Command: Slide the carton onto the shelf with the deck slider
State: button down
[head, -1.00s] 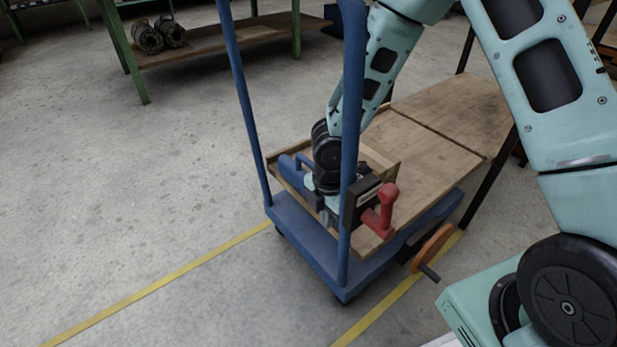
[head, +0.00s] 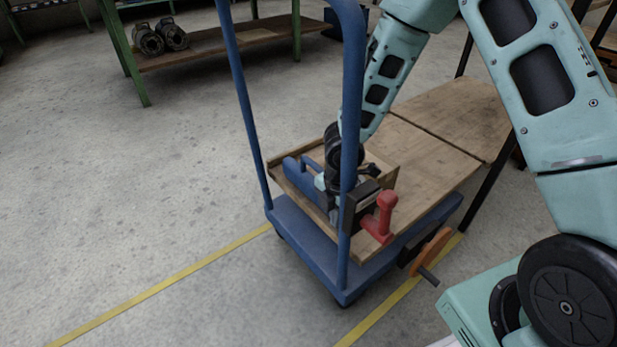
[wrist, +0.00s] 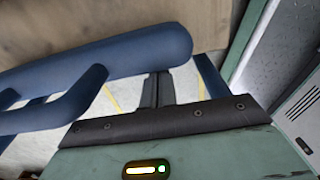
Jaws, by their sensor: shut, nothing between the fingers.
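A brown box-like shape (head: 385,174), which looks like the carton, sits on the trolley's wooden deck (head: 432,160), partly hidden by my wrist. A blue handled part (head: 293,168), likely the deck slider, lies at the deck's near left end. It also shows in the wrist view as a thick blue bar with a handle (wrist: 125,55). My gripper (wrist: 158,90) is shut and empty, its fingers close to the blue bar; I cannot tell if they touch. In the head view my gripper is partly behind the trolley's blue post. A wooden shelf (head: 462,110) adjoins the deck's far end.
The blue trolley frame (head: 345,80) rises in front of my wrist. A red lever (head: 380,215) and an orange crank wheel (head: 432,252) are at the deck's right side. A green-legged bench (head: 215,45) stands behind. Floor at left is clear.

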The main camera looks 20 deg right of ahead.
aim_at(387, 184)
jog(key=shift+w+d+r+p, duration=0.1)
jog(key=shift+w+d+p, duration=0.6)
jog(key=shift+d, duration=0.75)
jog(key=shift+w+d+p, duration=0.25)
jog(key=shift+d+p, duration=0.8)
jog(key=shift+d, duration=0.45)
jog(key=shift+w+d+r+p, duration=0.1)
jog(key=shift+w+d+p, duration=0.6)
jog(key=shift+d, duration=0.75)
jog(key=shift+d+f+p, duration=0.15)
jog(key=shift+d+p, duration=0.25)
jog(key=shift+d, duration=0.05)
